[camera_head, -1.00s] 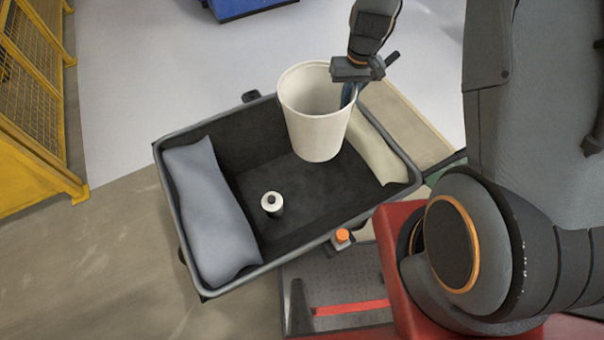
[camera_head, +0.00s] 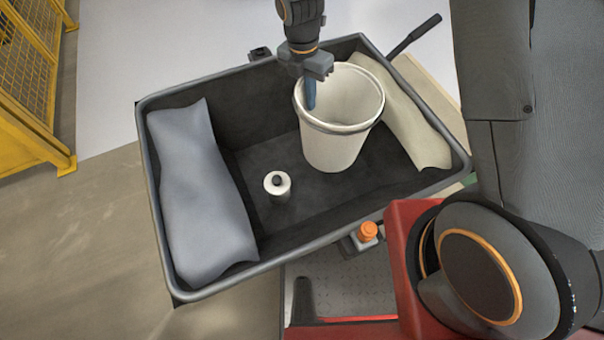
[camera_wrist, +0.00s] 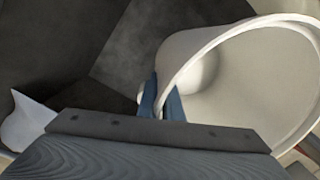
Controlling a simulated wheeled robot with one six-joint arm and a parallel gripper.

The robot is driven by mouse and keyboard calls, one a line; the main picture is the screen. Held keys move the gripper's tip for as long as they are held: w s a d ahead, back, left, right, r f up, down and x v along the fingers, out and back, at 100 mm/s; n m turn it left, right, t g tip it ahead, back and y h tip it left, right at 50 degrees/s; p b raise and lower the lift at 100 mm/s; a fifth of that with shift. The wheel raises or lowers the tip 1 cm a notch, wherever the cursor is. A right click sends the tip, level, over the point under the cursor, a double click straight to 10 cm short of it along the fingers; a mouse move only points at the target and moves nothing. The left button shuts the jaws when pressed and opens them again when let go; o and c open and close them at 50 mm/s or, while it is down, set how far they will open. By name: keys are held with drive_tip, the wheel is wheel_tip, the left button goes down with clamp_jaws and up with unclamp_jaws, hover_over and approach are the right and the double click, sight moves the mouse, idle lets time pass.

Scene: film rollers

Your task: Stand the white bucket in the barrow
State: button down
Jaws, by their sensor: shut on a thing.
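The white bucket (camera_head: 336,148) is upright inside the barrow's outline in the head view, toward the right of the tub. I cannot tell whether its base touches the floor of the barrow. My gripper (camera_head: 310,92) is shut on the left side of the bucket's rim, with one blue finger showing. In the wrist view the two blue fingers (camera_wrist: 161,98) pinch the wall of the bucket (camera_wrist: 235,85). The barrow (camera_head: 240,268) is a dark grey tub with a raised rim.
In the barrow lie a grey-blue sack (camera_head: 200,195) on the left and a cream sack (camera_head: 405,120) on the right. A yellow mesh fence (camera_head: 38,95) is at the left.

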drive_tip(key=a+f+n+b, duration=0.2)
drive_tip(key=f+n+b, duration=0.1)
drive_tip(key=f, duration=0.4)
drive_tip(key=a+f+n+t+b, duration=0.1)
drive_tip(key=a+f+n+b, duration=0.1)
drive_tip(key=f+n, duration=0.3)
wheel_tip(320, 180, down, 3)
drive_tip(key=shift+a+f+n+b, duration=0.1)
drive_tip(key=shift+a+n+b, duration=0.2)
drive_tip(key=shift+b, duration=0.2)
drive_tip(key=shift+f, duration=0.1)
drive_tip(key=c, duration=1.9)
unclamp_jaws()
drive_tip(key=shift+c, duration=0.2)
